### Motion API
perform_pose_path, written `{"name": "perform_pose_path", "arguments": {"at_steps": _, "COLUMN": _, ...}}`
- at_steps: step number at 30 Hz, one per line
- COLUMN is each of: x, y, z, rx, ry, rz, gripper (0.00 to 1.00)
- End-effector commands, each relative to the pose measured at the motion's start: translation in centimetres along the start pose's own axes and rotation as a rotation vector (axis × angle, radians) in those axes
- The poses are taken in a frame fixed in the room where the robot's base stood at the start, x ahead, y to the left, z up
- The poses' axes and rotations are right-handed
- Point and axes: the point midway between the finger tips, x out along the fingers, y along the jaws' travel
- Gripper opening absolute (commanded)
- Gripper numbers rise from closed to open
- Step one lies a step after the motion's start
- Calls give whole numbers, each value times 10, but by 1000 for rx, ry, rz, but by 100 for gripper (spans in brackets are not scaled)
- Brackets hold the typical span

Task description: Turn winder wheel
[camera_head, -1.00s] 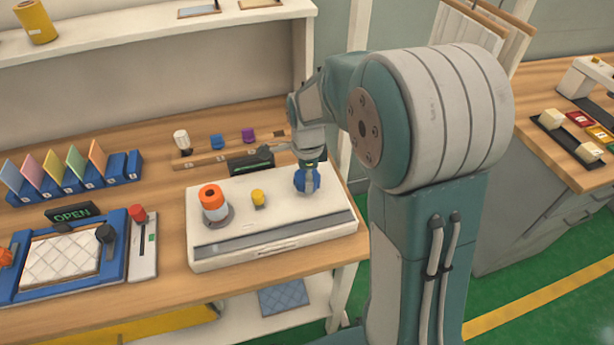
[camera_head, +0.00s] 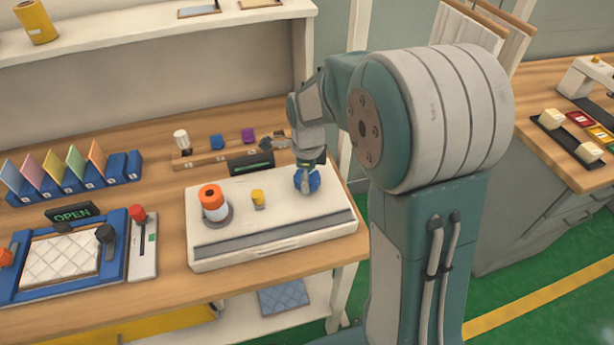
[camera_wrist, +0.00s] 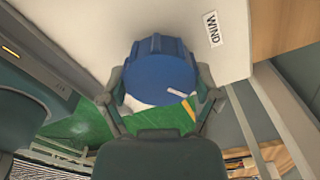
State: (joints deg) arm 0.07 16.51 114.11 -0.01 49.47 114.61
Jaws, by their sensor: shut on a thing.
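The blue winder wheel (camera_head: 309,182) stands on the right end of the white machine box (camera_head: 335,222). My gripper (camera_head: 307,172) reaches down onto the wheel from above. In the wrist view my gripper (camera_wrist: 160,95) has one finger on each side of the wheel and is shut on it. The fingers partly hide the wheel in the head view.
On the same box stand an orange-topped white spool (camera_head: 213,205) and a small yellow knob (camera_head: 258,198). A dark display (camera_head: 251,162) stands behind the box. Left are a blue tray (camera_head: 110,275) with a quilted pad and a red-knobbed lever (camera_head: 138,213).

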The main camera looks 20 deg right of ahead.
Motion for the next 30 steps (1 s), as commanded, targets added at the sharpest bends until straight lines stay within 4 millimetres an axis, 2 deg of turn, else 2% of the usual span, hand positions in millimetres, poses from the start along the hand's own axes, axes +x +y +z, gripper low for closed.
{"name": "perform_pose_path", "arguments": {"at_steps": 1, "x": -3, "y": -4, "z": 2, "rx": 0, "ry": -7, "rz": -14, "gripper": 33}}
{"name": "perform_pose_path", "arguments": {"at_steps": 2, "x": -3, "y": -4, "z": 2, "rx": -1, "ry": -7, "rz": -14, "gripper": 90}}
{"name": "perform_pose_path", "arguments": {"at_steps": 3, "x": -3, "y": -4, "z": 2, "rx": -1, "ry": -7, "rz": -13, "gripper": 100}}
{"name": "perform_pose_path", "arguments": {"at_steps": 17, "x": -4, "y": -1, "z": 1, "rx": -1, "ry": -3, "rz": -5, "gripper": 100}}
{"name": "perform_pose_path", "arguments": {"at_steps": 20, "x": -16, "y": -2, "z": 1, "rx": -1, "ry": -3, "rz": -7, "gripper": 100}}
{"name": "perform_pose_path", "arguments": {"at_steps": 30, "x": -85, "y": -2, "z": 2, "rx": -1, "ry": -3, "rz": -9, "gripper": 100}}
